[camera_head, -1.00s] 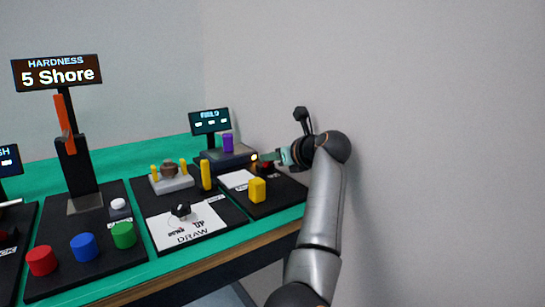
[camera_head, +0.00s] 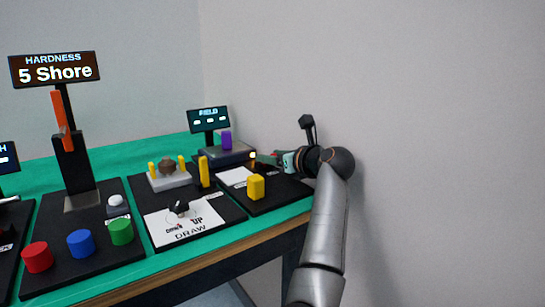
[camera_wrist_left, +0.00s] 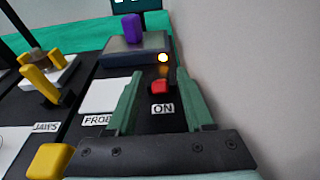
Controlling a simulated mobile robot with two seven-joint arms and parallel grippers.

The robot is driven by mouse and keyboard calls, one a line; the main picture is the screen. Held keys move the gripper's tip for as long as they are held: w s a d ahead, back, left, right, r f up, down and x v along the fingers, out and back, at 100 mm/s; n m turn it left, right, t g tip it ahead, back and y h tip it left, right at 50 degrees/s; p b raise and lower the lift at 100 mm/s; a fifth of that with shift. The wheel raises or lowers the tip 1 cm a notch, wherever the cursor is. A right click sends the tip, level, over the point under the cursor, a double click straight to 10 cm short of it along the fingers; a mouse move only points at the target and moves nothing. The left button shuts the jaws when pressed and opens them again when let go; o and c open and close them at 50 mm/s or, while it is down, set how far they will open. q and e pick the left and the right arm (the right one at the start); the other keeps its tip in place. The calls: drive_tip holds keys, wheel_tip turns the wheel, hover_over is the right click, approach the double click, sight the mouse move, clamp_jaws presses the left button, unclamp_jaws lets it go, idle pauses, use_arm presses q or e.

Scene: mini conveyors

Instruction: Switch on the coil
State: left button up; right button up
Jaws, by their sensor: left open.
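The coil unit is a dark grey box (camera_head: 226,155) at the far right of the table, with a purple block (camera_head: 226,140) on top. It also shows in the left wrist view (camera_wrist_left: 135,50). A bright yellow lamp (camera_wrist_left: 163,58) glows at its right end. A red button (camera_wrist_left: 158,87) sits on the black board in front of it, above an ON label (camera_wrist_left: 162,108). My left gripper (camera_wrist_left: 157,85) is open and empty; its green fingers appear on either side of the button in the wrist view. Contact cannot be told. My right gripper is not in view.
A FIELD display (camera_head: 208,119) stands behind the coil unit. A yellow block (camera_head: 256,187) and a white PROBE pad (camera_wrist_left: 98,96) lie on the same board. The wall (camera_head: 400,120) is close on the right. Other panels with knobs and coloured buttons stand left.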

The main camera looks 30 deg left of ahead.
use_arm(q)
drive_tip(key=p+v, duration=0.2)
drive_tip(key=v, duration=0.9)
drive_tip(key=shift+d+r, duration=0.2)
drive_tip(key=shift+s+d+p, duration=0.2)
drive_tip(key=shift+d+p, duration=0.1)
drive_tip(key=shift+d, duration=0.15)
